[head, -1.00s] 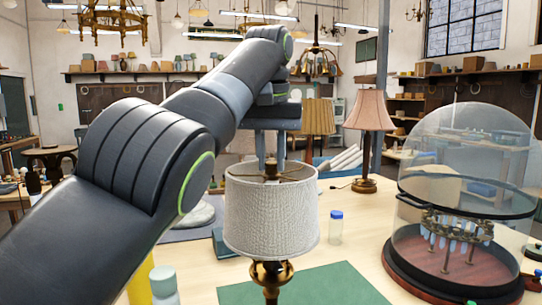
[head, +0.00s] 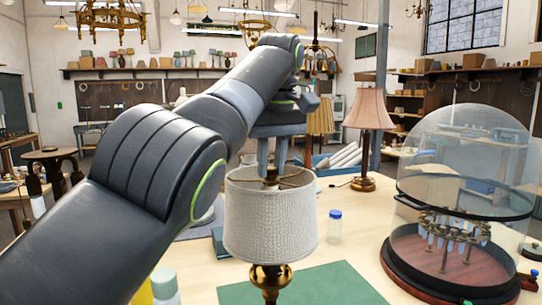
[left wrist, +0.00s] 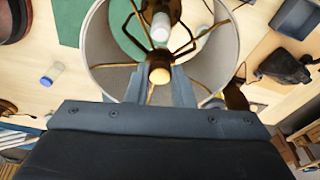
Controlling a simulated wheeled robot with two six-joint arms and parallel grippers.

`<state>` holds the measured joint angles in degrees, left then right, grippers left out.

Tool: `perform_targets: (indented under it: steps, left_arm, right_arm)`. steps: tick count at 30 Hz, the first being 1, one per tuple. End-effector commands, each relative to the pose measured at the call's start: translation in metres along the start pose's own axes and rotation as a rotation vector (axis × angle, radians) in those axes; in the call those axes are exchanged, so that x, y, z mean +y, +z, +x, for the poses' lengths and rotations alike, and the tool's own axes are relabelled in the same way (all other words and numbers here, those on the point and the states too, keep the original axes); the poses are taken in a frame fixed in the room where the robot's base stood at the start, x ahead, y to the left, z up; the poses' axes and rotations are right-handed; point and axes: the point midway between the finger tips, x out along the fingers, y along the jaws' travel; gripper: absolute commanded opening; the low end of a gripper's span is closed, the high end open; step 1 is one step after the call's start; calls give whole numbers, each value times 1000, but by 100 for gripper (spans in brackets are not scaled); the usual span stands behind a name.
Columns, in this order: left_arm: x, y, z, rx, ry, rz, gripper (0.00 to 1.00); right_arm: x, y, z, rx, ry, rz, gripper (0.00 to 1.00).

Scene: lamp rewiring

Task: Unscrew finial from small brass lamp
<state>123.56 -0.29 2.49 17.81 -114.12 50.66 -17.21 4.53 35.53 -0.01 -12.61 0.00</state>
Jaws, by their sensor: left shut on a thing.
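The small brass lamp (head: 268,278) stands upright on the green mat (head: 335,284). It carries a pale textured drum shade (head: 270,222) with a brass spider across its open top. The finial (head: 271,173) sits at the centre of that spider. In the left wrist view the finial (left wrist: 158,74) shows as a small brass ball between the fingertips. My left gripper (left wrist: 161,80) reaches down from above and is shut on the finial. A white bulb (left wrist: 160,28) shows inside the shade. My right gripper is not in view.
A glass dome (head: 462,165) on a dark round base stands at the right. A blue-capped jar (head: 335,228) is right of the shade, and a larger lamp with a pink shade (head: 369,108) stands behind. A white-capped bottle (head: 164,284) is at the front left.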

Motion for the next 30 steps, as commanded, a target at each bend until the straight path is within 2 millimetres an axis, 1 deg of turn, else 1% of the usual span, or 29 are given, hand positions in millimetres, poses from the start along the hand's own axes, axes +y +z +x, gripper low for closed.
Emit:
perform_targets:
  steps: [1,6,9,15,16,21,26,27,30]
  left_arm:
    - [0,0,-3,0,-8,-54,1]
    - [1,0,-3,1,-29,-194,1]
    - [0,0,-2,2,-32,-221,1]
    - [0,0,-1,2,-32,-221,1]
    - [0,0,-1,2,-32,-221,25]
    - [0,0,-1,1,-32,-220,47]
    - [0,0,-1,0,-33,-219,47]
    - [0,0,0,0,-33,-219,48]
    - [0,0,0,0,-33,-219,61]
  right_arm:
    - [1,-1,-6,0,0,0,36]
    - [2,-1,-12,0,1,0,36]
    - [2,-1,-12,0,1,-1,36]
    - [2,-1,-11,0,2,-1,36]
    - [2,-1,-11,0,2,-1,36]
    - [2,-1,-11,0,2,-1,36]
    - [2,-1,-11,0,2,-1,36]
    - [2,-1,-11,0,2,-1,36]
    - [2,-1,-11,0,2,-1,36]
